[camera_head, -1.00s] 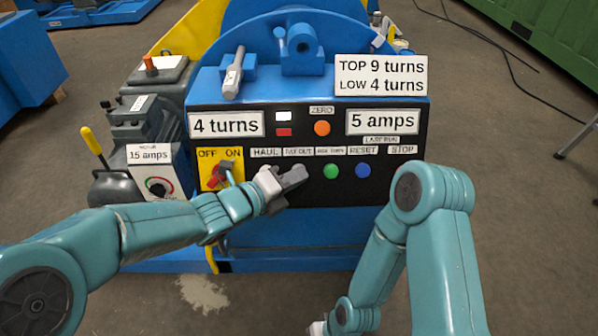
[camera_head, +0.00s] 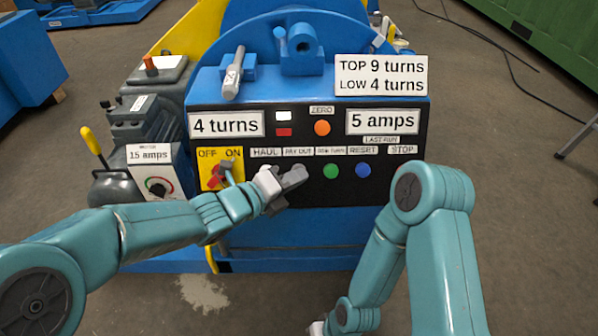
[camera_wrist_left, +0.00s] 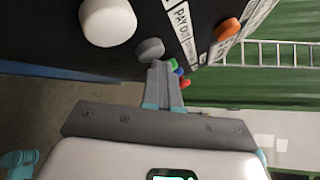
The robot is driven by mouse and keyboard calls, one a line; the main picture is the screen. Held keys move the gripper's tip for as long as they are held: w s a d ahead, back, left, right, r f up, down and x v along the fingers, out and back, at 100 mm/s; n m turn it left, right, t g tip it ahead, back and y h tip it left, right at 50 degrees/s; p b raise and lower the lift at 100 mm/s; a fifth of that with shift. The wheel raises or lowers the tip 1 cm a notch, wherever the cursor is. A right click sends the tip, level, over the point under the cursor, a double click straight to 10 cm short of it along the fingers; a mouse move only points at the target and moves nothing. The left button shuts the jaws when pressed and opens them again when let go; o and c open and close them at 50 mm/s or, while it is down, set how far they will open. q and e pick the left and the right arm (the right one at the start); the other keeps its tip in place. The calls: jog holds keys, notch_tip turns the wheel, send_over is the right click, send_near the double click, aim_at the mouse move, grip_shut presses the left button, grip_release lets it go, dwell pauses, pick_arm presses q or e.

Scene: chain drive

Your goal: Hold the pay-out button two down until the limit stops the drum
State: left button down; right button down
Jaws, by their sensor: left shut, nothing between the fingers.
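The grey pay-out button (camera_wrist_left: 150,50) shows in the left wrist view beside its PAY OUT label (camera_wrist_left: 181,22). My left gripper (camera_wrist_left: 162,70) is shut and empty, with its tips right at this button and seemingly against it; I cannot tell how far it is pressed. In the head view my left gripper (camera_head: 297,176) covers the panel below the PAY OUT label (camera_head: 297,152). The turns display (camera_head: 226,124) reads 4 turns. The drum (camera_head: 250,20) is blue, behind the panel. My right gripper (camera_head: 318,328) is barely in view at the bottom edge.
A sign (camera_head: 381,75) reads TOP 9 turns, LOW 4 turns. The amps display (camera_head: 382,121) reads 5 amps; the motor box (camera_head: 150,172) reads 15 amps. Green (camera_head: 331,171) and blue (camera_head: 363,170) buttons sit right of my left gripper. A red switch (camera_head: 218,176) is left of it.

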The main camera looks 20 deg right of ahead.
pick_arm(q)
jog(key=shift+s, duration=0.15)
jog(key=shift+s+a+r+b, duration=0.2)
jog(key=shift+s+r+b, duration=0.25)
jog(key=shift+s, duration=0.15)
jog(key=s, duration=0.1)
jog(key=s+r+b, duration=0.1)
jog(key=s, duration=0.1)
jog(key=s+a+r, duration=0.1)
jog(key=shift+s+a+b, duration=0.1)
jog(key=shift+s+b, duration=0.05)
jog(key=shift+b, duration=0.15)
